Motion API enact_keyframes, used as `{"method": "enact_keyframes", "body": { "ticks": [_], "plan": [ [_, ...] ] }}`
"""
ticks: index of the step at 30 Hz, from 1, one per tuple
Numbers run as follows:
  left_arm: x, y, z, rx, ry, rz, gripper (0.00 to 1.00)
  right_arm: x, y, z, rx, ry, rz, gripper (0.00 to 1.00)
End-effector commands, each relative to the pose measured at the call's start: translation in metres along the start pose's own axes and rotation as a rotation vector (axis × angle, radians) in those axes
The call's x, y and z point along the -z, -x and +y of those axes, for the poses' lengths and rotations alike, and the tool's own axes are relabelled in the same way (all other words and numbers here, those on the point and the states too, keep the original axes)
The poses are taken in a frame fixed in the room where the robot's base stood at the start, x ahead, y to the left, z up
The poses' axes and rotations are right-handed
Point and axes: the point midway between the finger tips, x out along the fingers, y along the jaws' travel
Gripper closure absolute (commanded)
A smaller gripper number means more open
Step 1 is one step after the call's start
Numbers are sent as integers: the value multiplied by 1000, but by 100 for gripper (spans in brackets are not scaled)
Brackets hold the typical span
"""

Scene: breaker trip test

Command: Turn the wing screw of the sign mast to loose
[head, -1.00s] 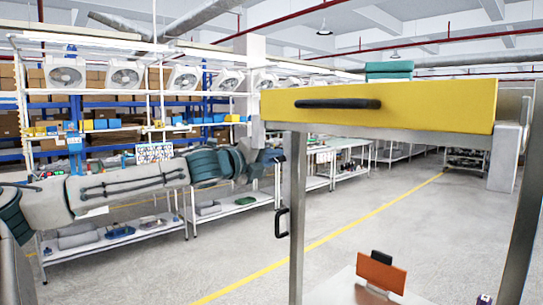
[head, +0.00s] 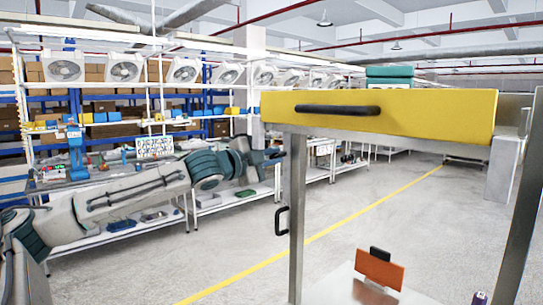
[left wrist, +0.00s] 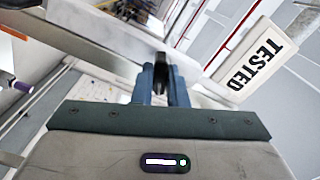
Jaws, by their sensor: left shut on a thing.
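My left gripper (head: 273,156) reaches in from the left in the head view, its tip close to the left metal post under the yellow drawer. In the left wrist view its blue fingers (left wrist: 161,84) are shut on a small black piece, seemingly the wing screw (left wrist: 161,62). The fingers hide part of it, and its turn angle cannot be read. A white sign (left wrist: 256,62) reading "TESTED" shows tilted at the right of the wrist view. A pale grey bar (left wrist: 110,40) runs behind the fingers; I cannot tell if it is the mast. My right gripper is not in view.
The yellow drawer (head: 420,115) with a black handle (head: 338,110) fills the upper right. An orange plate (head: 380,270) stands on a pale surface below it. Shelving with fans (head: 124,68) and white benches line the left. Grey floor with a yellow line (head: 340,228) is open.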

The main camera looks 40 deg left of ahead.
Motion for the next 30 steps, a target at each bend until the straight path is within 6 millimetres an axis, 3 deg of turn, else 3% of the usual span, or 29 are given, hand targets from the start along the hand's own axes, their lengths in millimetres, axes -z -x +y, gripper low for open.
{"method": "enact_keyframes", "body": {
  "ticks": [30],
  "plan": [
    [0,0,0,2,880,3,100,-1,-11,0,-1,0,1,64]
  ]
}}
